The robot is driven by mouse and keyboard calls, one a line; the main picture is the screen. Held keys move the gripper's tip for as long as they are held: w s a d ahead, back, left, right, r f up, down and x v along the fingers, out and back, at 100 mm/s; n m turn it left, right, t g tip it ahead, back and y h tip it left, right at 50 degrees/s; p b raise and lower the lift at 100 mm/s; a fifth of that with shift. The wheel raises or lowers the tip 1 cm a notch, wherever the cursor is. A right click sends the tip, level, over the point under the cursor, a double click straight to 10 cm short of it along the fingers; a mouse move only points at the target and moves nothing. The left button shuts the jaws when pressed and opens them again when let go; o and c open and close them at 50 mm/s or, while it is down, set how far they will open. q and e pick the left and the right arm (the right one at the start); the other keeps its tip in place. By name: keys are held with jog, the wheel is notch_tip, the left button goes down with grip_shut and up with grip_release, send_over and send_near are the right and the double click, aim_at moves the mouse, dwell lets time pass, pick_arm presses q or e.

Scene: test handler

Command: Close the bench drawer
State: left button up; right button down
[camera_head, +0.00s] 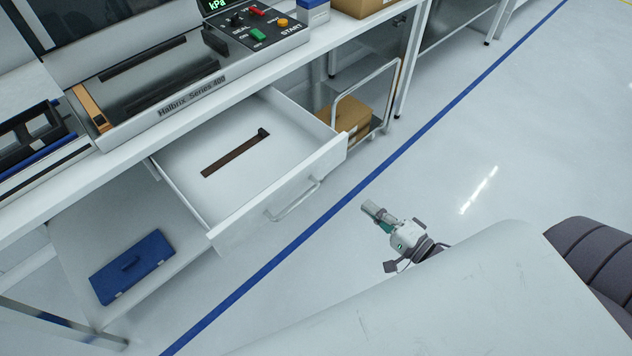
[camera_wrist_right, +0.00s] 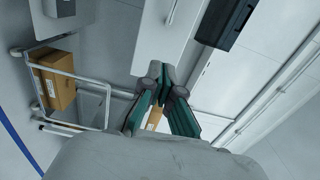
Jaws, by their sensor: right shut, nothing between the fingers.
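The white bench drawer (camera_head: 234,232) is pulled well out from under the bench top, with its inside showing. A dark brown strip (camera_head: 234,153) with a raised end lies on its floor. The drawer's pale bar handle (camera_head: 293,203) is on its front face. My right gripper (camera_head: 371,208) is in front of the drawer, to the right of the handle, apart from it. Its green-sided fingers are shut and empty in the right wrist view (camera_wrist_right: 160,70). My left gripper is not in view.
A Halbrix Series 400 machine (camera_head: 190,92) stands on the bench top above. A blue case (camera_head: 131,267) lies on the lower shelf. A cart (camera_head: 383,83) with a cardboard box (camera_head: 351,116) is right of the drawer. The floor in front is clear, with a blue line (camera_head: 424,133).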

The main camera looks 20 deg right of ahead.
aim_at(321, 168)
jog(key=p+x, duration=0.1)
jog(key=x, duration=1.1)
jog(key=shift+w+a+r, duration=0.1)
jog(key=shift+w, duration=0.3)
jog(key=shift+w+a, duration=0.2)
jog(key=shift+w, duration=0.35)
